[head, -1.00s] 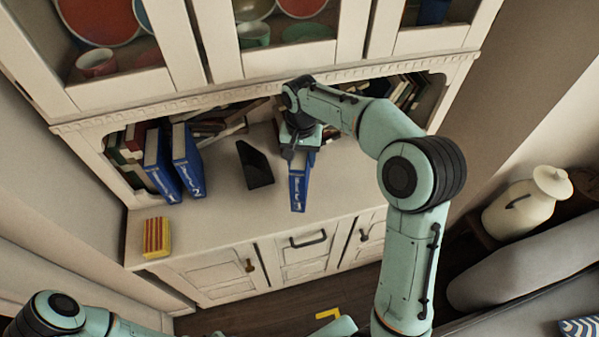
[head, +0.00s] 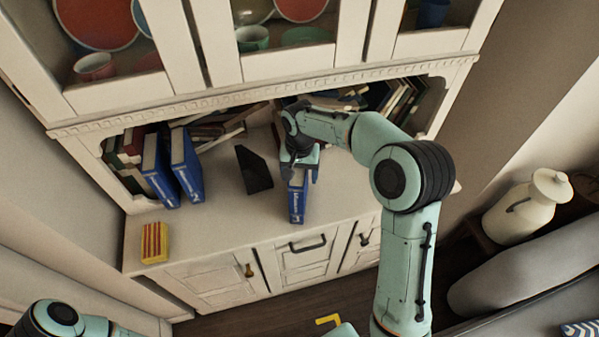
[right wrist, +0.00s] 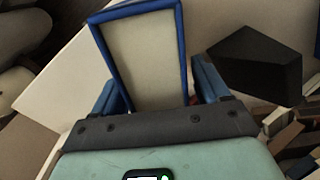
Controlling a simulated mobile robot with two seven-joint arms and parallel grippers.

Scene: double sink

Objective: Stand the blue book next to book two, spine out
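The blue book (head: 297,203) stands on the cabinet counter near its front edge, its lettered spine facing the front. In the right wrist view I look down on its pale page edge (right wrist: 143,60), framed by blue covers. My right gripper (head: 300,165) is over its rear part, with a finger (right wrist: 107,99) on each side of the covers, and appears closed on it. Two other blue books lean at the left of the niche, spines forward; the right one, book two (head: 187,168), is beside the other blue book (head: 157,172). My left gripper is out of view.
A black angular block (head: 254,169) stands between book two and the held book. A yellow and red striped box (head: 154,242) is at the counter's front left. Several books (head: 400,102) lean at the back right. Bare counter (head: 225,205) lies in front of the block.

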